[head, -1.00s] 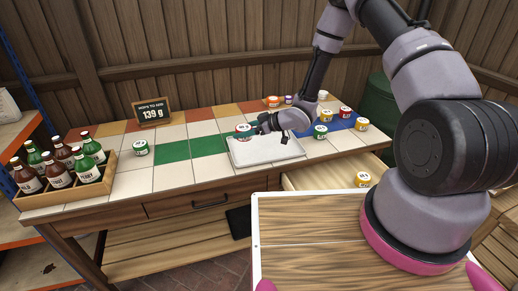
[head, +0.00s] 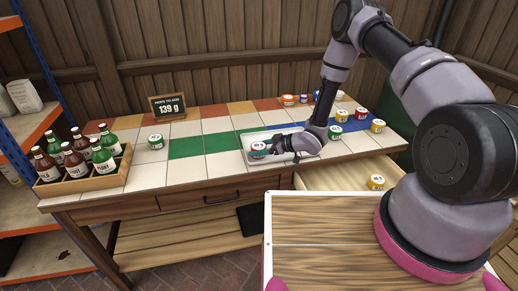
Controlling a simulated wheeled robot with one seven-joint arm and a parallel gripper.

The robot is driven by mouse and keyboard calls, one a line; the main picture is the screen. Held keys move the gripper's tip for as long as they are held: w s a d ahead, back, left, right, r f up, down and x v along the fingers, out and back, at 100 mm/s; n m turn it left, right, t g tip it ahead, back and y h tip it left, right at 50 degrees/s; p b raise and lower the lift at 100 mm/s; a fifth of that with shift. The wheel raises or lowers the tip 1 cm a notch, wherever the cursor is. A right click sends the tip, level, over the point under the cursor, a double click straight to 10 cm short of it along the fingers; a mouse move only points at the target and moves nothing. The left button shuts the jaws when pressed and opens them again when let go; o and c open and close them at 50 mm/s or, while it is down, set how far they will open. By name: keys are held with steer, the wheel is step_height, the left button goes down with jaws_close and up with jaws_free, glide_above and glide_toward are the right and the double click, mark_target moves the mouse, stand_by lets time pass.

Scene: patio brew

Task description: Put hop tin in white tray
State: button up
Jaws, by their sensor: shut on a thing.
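The hop tin (head: 258,150), small and round with a pale lid, is between the fingers of my gripper (head: 271,147). My gripper is shut on it. The tin is over the left part of the white tray (head: 266,164), low down and close to the tray floor. I cannot tell whether it touches the floor. The tray lies on the tiled counter, and my gripper and wrist cover much of its inside.
Several tins stand right of the tray, including a green one (head: 335,132). An open drawer holds a yellow tin (head: 376,183).

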steer(key=o, duration=1.2)
steer(key=shift+f, duration=0.1)
steer(key=shift+o, duration=0.2)
steer(key=shift+s+d+r, duration=0.1)
steer(key=shift+d+r, duration=0.2)
steer(key=v, duration=1.1)
steer(key=shift+s+d, duration=0.1)
steer(key=shift+d, duration=0.05)
